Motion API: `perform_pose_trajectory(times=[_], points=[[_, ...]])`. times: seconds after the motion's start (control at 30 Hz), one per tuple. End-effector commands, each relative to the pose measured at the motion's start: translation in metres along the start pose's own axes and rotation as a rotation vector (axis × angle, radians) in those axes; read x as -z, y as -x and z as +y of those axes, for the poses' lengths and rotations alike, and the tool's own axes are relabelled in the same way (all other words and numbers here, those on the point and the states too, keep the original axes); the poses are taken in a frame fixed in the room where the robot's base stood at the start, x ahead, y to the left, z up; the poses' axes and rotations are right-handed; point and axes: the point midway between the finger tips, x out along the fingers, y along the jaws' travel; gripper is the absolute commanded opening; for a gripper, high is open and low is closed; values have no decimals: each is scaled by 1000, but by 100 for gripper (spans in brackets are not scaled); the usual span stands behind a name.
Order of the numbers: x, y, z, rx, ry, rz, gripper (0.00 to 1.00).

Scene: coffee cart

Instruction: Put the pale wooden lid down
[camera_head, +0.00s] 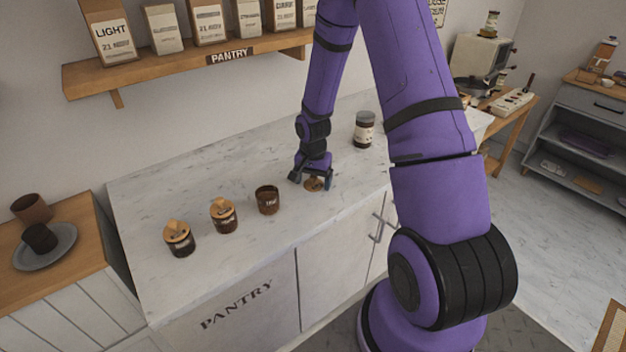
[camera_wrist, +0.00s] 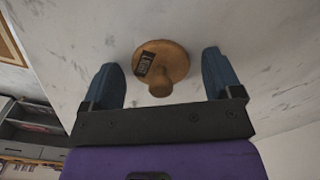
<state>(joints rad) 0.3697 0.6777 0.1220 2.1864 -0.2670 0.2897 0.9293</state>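The pale wooden lid (camera_wrist: 172,62) lies on the white marble counter in the wrist view, a round disc with a knob and a small dark label. In the head view the lid (camera_head: 314,185) sits on the counter just under my gripper (camera_head: 311,178), partly hidden by it. In the wrist view my gripper (camera_wrist: 164,80) is open, with its blue fingers spread on either side of the lid. Clear gaps show between the fingers and the lid. An open brown jar (camera_head: 268,200) without a lid stands to the left of my gripper.
Two brown jars with wooden lids, one (camera_head: 223,215) nearer and one (camera_head: 179,239) at the far left, stand on the marble counter (camera_head: 150,200). A labelled jar (camera_head: 364,129) stands behind and right of my gripper. The pantry shelf (camera_head: 180,62) with several bags hangs above.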

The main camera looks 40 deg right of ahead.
Motion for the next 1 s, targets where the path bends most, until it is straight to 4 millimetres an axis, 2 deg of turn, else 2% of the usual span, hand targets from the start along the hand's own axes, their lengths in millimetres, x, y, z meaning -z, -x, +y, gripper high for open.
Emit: perform_pose_trajectory(times=[0.23, 0.37, 0.8, 1.0], points=[[0, 2, 0, 0, 0, 0, 85], [1, 12, 0, 1, -2, 2, 85], [1, 89, 0, 2, -1, 4, 85], [1, 114, 0, 1, -1, 2, 85]])
